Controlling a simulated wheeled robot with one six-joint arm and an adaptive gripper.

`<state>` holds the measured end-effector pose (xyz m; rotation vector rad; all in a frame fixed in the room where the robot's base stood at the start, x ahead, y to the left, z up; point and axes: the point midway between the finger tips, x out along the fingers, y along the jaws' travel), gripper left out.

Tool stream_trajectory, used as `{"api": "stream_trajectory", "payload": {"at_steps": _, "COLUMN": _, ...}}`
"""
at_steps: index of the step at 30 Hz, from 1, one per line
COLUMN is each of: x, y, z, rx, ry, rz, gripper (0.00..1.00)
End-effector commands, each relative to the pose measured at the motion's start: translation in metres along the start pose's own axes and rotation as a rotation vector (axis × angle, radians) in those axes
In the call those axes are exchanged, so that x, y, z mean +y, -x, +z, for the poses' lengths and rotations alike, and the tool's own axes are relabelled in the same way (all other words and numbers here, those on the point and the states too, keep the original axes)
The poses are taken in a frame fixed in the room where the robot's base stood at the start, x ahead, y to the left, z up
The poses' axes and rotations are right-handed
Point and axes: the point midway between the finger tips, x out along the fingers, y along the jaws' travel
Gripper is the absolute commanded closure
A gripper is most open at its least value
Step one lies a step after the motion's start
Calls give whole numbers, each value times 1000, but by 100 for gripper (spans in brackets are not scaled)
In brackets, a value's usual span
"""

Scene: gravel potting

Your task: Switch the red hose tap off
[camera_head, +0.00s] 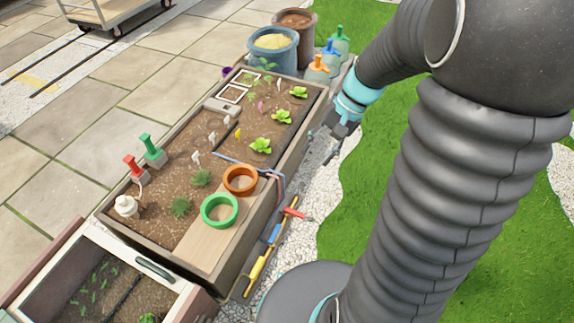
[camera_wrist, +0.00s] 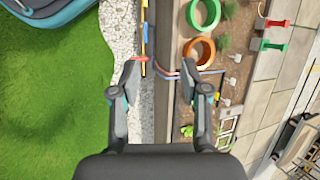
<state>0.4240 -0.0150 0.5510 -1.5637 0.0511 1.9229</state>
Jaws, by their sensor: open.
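The red hose tap (camera_head: 135,168) stands at the left long edge of the planter bed, on a small grey block. A thin pale hose runs down from it towards a white knob-shaped fitting (camera_head: 125,206). The red tap (camera_wrist: 273,22) also shows at the upper right of the wrist view. Whether its handle stands on or off I cannot tell. A green tap (camera_head: 152,151) stands beside it. My gripper (camera_wrist: 159,72) is open and empty, with its fingers apart. In the head view my gripper (camera_head: 335,136) hangs by the bed's right side, across the bed from the red tap.
An orange ring (camera_head: 240,180) and a green ring (camera_head: 220,210) lie at the bed's near end. Several plants and small markers stand in the soil between my gripper and the taps. Buckets (camera_head: 274,48) stand at the far end. Paving (camera_head: 60,130) is clear on the left.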

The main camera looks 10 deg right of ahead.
Motion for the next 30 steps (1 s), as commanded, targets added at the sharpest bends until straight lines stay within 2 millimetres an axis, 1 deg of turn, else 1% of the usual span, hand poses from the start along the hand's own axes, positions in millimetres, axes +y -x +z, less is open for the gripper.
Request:
{"api": "stream_trajectory", "payload": {"at_steps": 1, "x": 5, "y": -10, "z": -12, "rx": -38, "ry": -42, "rz": -25, "gripper": 54}}
{"api": "stream_trajectory", "payload": {"at_steps": 3, "x": 9, "y": -21, "z": -26, "rx": -84, "ry": -94, "rz": -63, "gripper": 54}}
{"api": "stream_trajectory", "payload": {"at_steps": 8, "x": 22, "y": -48, "z": -59, "rx": -182, "ry": -212, "rz": -156, "gripper": 54}}
{"api": "stream_trajectory", "payload": {"at_steps": 14, "x": 44, "y": -86, "z": -98, "rx": -295, "ry": -362, "rz": -281, "gripper": 54}}
{"api": "stream_trajectory", "payload": {"at_steps": 21, "x": 77, "y": -138, "z": -139, "rx": -413, "ry": -541, "rz": -448, "gripper": 54}}
{"api": "stream_trajectory", "payload": {"at_steps": 26, "x": 104, "y": -176, "z": -163, "rx": -480, "ry": -660, "rz": -565, "gripper": 54}}
{"api": "stream_trajectory", "payload": {"at_steps": 30, "x": 129, "y": -212, "z": -179, "rx": -532, "ry": -766, "rz": -673, "gripper": 54}}
